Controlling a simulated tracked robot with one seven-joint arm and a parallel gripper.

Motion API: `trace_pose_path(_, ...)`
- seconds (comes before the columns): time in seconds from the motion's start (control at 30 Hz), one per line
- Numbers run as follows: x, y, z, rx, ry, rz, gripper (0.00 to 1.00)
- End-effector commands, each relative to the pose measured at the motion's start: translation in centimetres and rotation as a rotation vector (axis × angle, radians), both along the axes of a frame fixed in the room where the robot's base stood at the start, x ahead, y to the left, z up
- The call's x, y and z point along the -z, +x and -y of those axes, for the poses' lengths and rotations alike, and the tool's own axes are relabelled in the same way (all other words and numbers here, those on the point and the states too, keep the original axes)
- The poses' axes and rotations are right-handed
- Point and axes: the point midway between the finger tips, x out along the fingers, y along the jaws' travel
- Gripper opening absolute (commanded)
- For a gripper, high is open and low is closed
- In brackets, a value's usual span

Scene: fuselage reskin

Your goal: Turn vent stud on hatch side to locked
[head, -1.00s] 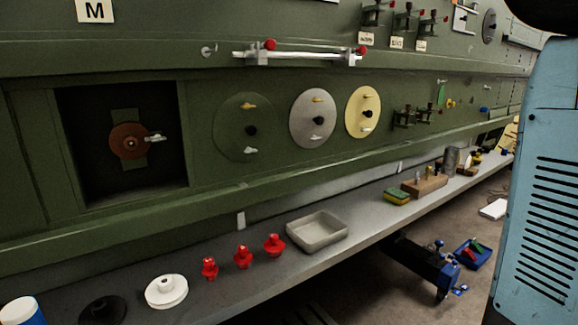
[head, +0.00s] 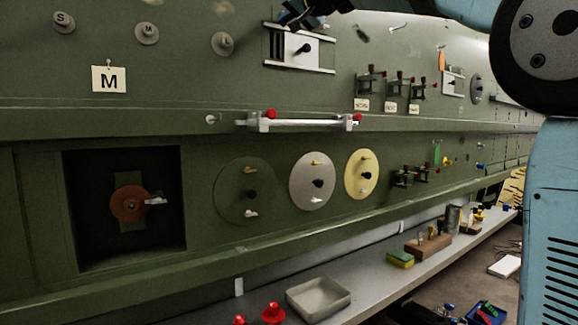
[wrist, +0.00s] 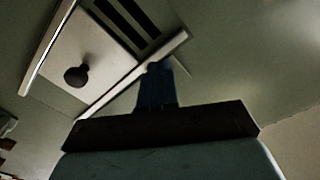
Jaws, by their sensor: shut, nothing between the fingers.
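A pale vent plate (head: 303,50) with a dark knob sits between rails high on the green wall. It also shows in the wrist view (wrist: 105,60), with dark slots beside it. My gripper (wrist: 157,68) is shut and empty, its fingertips over the plate's lower rail in that view; I cannot tell whether they touch it. In the head view my gripper (head: 296,18) is at the plate's upper edge. A small light stud (head: 398,28) and a darker one (head: 361,34) are on the wall right of the plate. I cannot tell which stud is the vent's, or its setting.
A white bar with red ends (head: 310,122) runs below the plate. Below it are several round discs, one yellow (head: 362,174), and a dark recess with a brown wheel (head: 130,204). Red-handled clamps (head: 395,88) project on the right. A grey tray (head: 318,298) stands on the shelf.

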Motion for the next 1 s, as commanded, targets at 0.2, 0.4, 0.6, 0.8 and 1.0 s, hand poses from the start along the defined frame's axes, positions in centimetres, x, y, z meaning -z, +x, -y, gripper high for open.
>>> trace_pose_path(0.2,-0.1,-1.9,1.3,0.001,0.000,0.001,0.00)
trace_pose_path(0.4,-0.1,-3.5,2.3,0.001,0.000,0.001,0.00)
trace_pose_path(0.6,0.0,-4.5,3.0,0.001,0.000,0.001,0.00)
trace_pose_path(0.8,0.0,-4.6,3.1,0.000,0.000,0.000,0.00)
trace_pose_path(1.0,0.6,-4.8,3.4,0.005,-0.011,-0.009,0.00)
